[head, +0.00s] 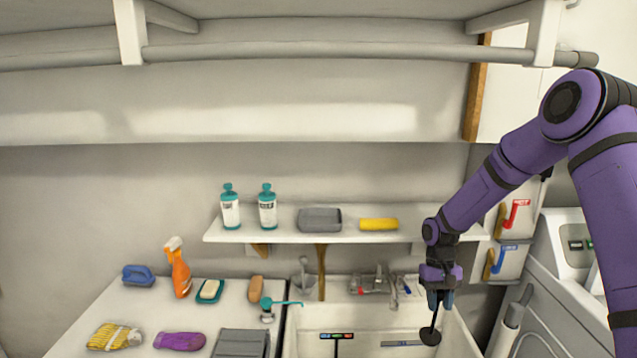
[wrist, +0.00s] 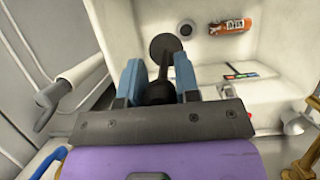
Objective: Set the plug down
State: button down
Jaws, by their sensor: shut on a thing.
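The plug (head: 430,337) is black, with a round flat disc on a stem. My gripper (head: 439,298) is shut on its stem and holds it over the white sink (head: 458,335). In the wrist view, the blue fingers of my gripper (wrist: 158,78) stand on both sides of the stem, and the disc of the plug (wrist: 165,46) points away from my gripper. Whether the disc touches the sink floor, I cannot tell. A round drain (wrist: 186,30) shows in the sink floor beside the disc.
An orange labelled can (wrist: 230,27) lies in the sink. The tap (head: 372,283) is at the sink's back. A shelf (head: 290,237) with bottles is above. The counter (head: 130,310) at left holds sponges, cloths and an orange spray bottle (head: 179,270). A white machine (head: 560,290) stands at right.

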aim_at(435, 317)
notch_tip(435, 317, down, 4)
notch_tip(435, 317, up, 7)
jog(key=shift+f, duration=0.1)
notch_tip(435, 317, down, 7)
jog(key=shift+r, duration=0.2)
jog(key=shift+a+f, duration=0.1)
jog(key=shift+f, duration=0.15)
jog(key=shift+s, duration=0.1)
